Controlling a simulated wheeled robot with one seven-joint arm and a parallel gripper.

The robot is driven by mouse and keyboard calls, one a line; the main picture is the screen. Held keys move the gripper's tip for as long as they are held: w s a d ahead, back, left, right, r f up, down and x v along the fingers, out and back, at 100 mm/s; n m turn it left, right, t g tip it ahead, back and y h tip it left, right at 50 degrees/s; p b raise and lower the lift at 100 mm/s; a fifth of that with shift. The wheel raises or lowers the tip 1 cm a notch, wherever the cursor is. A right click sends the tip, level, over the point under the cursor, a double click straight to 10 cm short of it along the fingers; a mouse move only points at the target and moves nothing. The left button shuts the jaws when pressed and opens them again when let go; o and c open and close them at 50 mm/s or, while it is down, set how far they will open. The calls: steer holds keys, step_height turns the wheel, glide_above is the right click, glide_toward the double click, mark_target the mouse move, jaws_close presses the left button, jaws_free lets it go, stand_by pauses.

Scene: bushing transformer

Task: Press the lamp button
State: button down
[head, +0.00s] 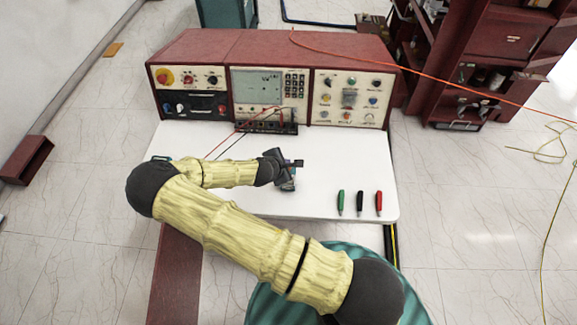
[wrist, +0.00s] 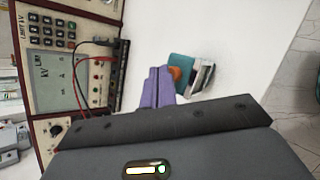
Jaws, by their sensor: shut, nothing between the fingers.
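A dark red console (head: 272,80) stands at the back of the white table. Its right panel (head: 348,98) carries several small coloured buttons or lamps; I cannot tell which one is the lamp button. My gripper (head: 298,163) is over the middle of the table, in front of the console and apart from it. In the wrist view my gripper's purple fingers (wrist: 158,88) are together with nothing between them.
A teal and orange object (wrist: 183,68) lies on the table close to my fingers. Red and black leads plug into the console's socket strip (head: 260,127). Green, black and red probes (head: 360,203) lie at the table's right front. The white table (head: 345,160) is clear before the right panel.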

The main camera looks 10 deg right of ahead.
steer(key=shift+f, duration=0.15)
steer(key=shift+f+b, duration=0.3)
steer(key=shift+b, duration=0.05)
stand_by(0.4)
steer(key=shift+r+p, duration=0.4)
steer(key=shift+r, duration=0.15)
step_height(320, 180, up, 6)
steer(key=p, duration=0.4)
